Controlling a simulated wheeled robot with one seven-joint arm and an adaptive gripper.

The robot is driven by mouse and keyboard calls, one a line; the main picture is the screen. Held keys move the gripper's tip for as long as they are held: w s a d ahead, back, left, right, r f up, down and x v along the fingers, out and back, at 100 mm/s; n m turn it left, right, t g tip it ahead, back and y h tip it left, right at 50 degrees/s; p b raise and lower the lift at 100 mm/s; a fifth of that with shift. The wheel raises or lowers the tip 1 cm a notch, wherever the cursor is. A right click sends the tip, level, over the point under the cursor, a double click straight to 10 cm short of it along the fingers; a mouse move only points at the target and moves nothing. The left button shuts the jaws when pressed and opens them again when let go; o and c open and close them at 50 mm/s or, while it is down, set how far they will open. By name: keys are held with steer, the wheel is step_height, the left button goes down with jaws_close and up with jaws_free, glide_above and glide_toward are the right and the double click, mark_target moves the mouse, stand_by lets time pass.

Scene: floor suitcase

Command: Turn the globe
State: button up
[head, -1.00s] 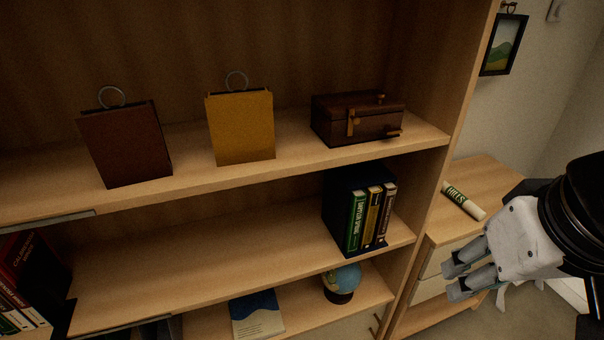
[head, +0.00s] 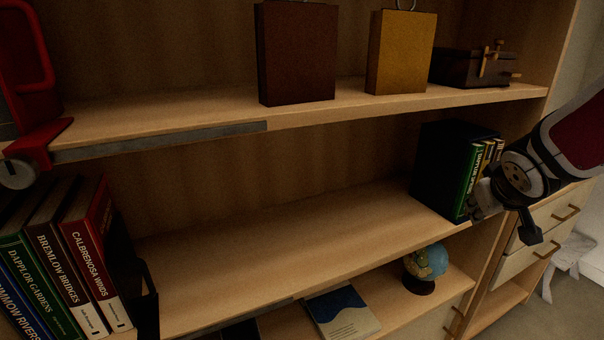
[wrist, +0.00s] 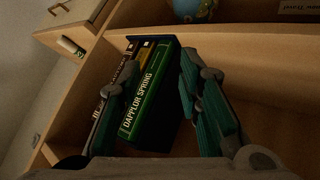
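The globe (head: 425,262) is small and blue with tan land, on a dark round base. It stands on the lower shelf at the right in the head view, and its lower part shows at the top of the wrist view (wrist: 193,8). My gripper (head: 503,215) is above and to the right of the globe, apart from it, in front of the bookcase's right side. In the wrist view its two fingers (wrist: 155,95) are spread apart. The green book (wrist: 150,95) shows between them, seemingly beyond the fingers and not held.
A dark bookend with several books (head: 468,180) stands on the middle shelf near my gripper. A blue and white booklet (head: 342,312) lies left of the globe. More books (head: 80,255) stand at the left. The middle shelf's centre (head: 290,235) is clear.

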mark_target(435, 247)
steer(key=w+d+f+n+t+y+b, duration=0.1)
steer(key=w+d+f+t+y+b, duration=0.25)
steer(key=f, duration=0.65)
steer(key=w+d+f+n+t+y+b, duration=0.1)
steer(key=w+d+f+t+y+b, duration=0.25)
steer(key=f, duration=0.55)
steer(key=shift+g, duration=0.7)
steer(key=b+x, duration=0.2)
steer(key=x, duration=0.2)
steer(key=d+b+x, duration=0.1)
steer(key=b+x, duration=0.1)
steer(key=x, duration=0.2)
steer(key=b+x, duration=0.2)
steer(key=x, duration=0.2)
steer(key=shift+w+d+f, duration=0.15)
steer(key=shift+w+f, duration=0.1)
steer(key=shift+f, duration=0.05)
steer(key=shift+w+f+b, duration=0.15)
steer(key=shift+w+b, duration=0.25)
steer(key=shift+w, duration=0.1)
jaws_close()
